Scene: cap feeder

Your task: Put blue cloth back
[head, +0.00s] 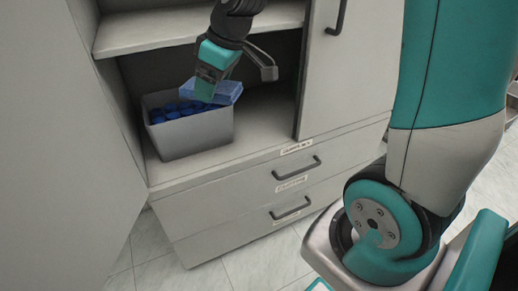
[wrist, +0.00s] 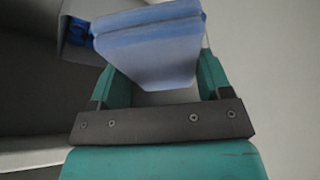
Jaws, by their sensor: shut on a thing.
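The blue cloth (head: 225,92) is a folded, flat light-blue pad. In the head view it is at my gripper (head: 204,92), above the right part of a grey bin in the cabinet. In the wrist view the cloth (wrist: 150,50) lies between the teal fingers of my gripper (wrist: 160,75), which is shut on it. I cannot tell whether the cloth touches the bin's rim.
The open grey bin (head: 192,139) holds several dark blue caps (head: 170,112) and stands on the cabinet's lower shelf (head: 262,125). Another shelf (head: 150,38) is just above. A cabinet door (head: 345,75) is at the right, with drawers (head: 235,205) below. Free shelf room lies right of the bin.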

